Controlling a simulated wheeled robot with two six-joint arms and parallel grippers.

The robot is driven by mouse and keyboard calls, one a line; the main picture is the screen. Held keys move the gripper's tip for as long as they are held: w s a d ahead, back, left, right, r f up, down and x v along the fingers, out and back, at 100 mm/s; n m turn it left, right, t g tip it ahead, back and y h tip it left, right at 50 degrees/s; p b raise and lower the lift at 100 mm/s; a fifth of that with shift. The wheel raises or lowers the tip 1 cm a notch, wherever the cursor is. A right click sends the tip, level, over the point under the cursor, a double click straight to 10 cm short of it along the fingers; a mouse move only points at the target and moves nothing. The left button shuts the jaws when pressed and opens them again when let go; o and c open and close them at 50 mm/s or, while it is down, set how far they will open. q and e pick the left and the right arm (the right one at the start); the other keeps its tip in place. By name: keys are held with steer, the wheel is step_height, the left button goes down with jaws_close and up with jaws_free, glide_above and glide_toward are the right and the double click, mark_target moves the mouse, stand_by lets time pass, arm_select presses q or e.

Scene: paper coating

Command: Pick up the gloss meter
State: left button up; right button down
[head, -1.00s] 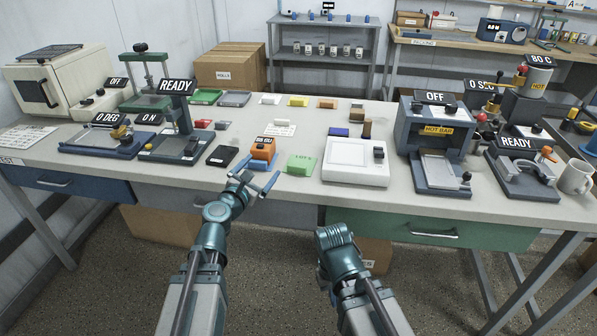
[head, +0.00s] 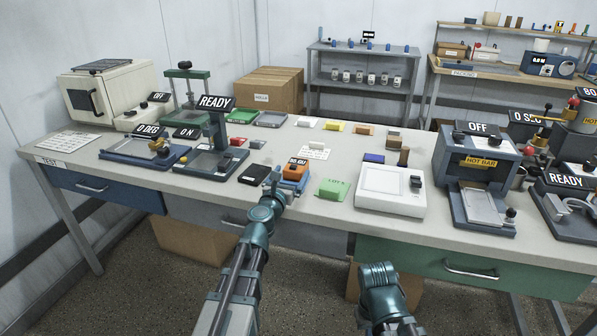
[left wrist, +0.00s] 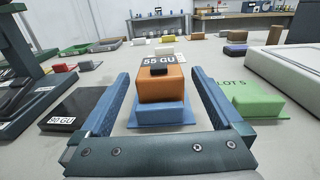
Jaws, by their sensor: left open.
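The gloss meter (head: 294,172) is a small orange block on a blue base, with a "55 GU" sign over it, near the front edge of the bench. My left gripper (head: 282,188) is open just in front of it. In the left wrist view the gloss meter (left wrist: 161,88) stands upright between the two spread blue fingers (left wrist: 160,76), with gaps on both sides. The gripper is not closed on it. My right gripper (head: 378,276) is low in front of the bench, and its jaws cannot be made out.
A black tile (head: 253,174) lies left of the meter and a green "LOT 5" block (head: 333,189) right of it. A white scale-like device (head: 388,190) stands farther right. A white card (head: 313,153) lies behind the meter. The bench (head: 225,197) is clear along its front edge.

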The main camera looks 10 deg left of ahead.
mark_target(300, 159)
arm_select(q)
steer(key=shift+w+f+b, duration=0.15)
steer(key=shift+w, duration=1.15)
steer(key=shift+w+f+b, duration=0.15)
steer(key=shift+w, duration=1.1)
steer(key=shift+w+d, duration=0.1)
steer(key=shift+w, duration=0.3)
steer(key=shift+s, duration=0.1)
arm_select(e)
steer(key=shift+w+a+f, duration=0.1)
steer(key=shift+w+f, duration=0.2)
steer(key=shift+w, duration=0.2)
arm_select(q)
steer(key=shift+c, duration=0.3)
jaws_close()
steer(key=shift+r, duration=0.1)
arm_select(e)
steer(key=shift+r, duration=0.1)
